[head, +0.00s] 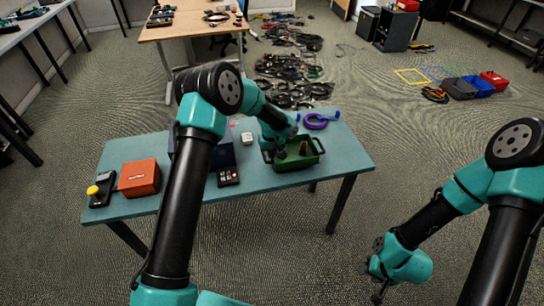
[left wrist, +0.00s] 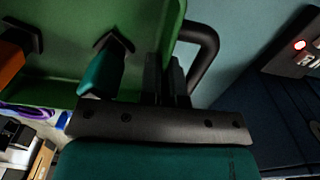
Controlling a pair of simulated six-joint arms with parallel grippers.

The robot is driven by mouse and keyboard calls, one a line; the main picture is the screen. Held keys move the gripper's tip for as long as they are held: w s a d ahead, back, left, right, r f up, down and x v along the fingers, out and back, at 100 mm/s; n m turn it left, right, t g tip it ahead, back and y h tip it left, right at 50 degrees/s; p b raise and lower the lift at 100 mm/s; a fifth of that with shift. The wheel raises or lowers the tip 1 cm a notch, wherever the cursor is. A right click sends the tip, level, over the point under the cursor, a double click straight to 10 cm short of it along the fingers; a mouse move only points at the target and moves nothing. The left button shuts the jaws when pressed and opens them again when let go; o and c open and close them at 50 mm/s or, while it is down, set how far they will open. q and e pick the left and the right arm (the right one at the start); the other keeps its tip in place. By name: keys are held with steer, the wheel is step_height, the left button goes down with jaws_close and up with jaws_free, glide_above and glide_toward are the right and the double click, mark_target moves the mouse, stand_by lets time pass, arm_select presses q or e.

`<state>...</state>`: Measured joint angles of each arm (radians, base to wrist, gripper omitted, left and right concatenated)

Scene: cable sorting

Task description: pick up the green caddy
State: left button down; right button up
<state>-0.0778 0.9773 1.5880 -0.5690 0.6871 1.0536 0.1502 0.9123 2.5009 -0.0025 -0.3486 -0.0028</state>
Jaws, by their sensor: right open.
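The green caddy (head: 298,164) is an open green tray with black side handles, at the right part of the teal table. In the left wrist view the caddy (left wrist: 150,25) fills the upper left, with a black loop handle (left wrist: 207,50) on its side. My left gripper (head: 272,155) is at the caddy's left side. In the left wrist view its two dark fingers (left wrist: 165,75) are close together with the caddy's wall between them, beside the handle. An orange item (left wrist: 10,60) and a teal item (left wrist: 102,75) are inside the caddy. My right gripper (head: 378,290) is open and empty, low at the right, away from the table.
On the teal table (head: 260,188) are an orange box (head: 139,177), a black device with a yellow button (head: 102,188), a dark box (head: 222,155), a small white block (head: 247,138), a remote-like device (head: 228,177) and a purple cable coil (head: 316,122). Cables lie on the floor behind.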

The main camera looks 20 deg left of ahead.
arm_select(q)
steer(key=shift+r, duration=0.55)
steer(key=s+d, duration=0.2)
steer(key=s, duration=0.5)
steer(key=s+d+r, duration=0.1)
steer(key=s+d, duration=0.1)
steer(key=s, duration=0.6)
steer(key=shift+d, duration=0.25)
steer(key=shift+r, duration=0.15)
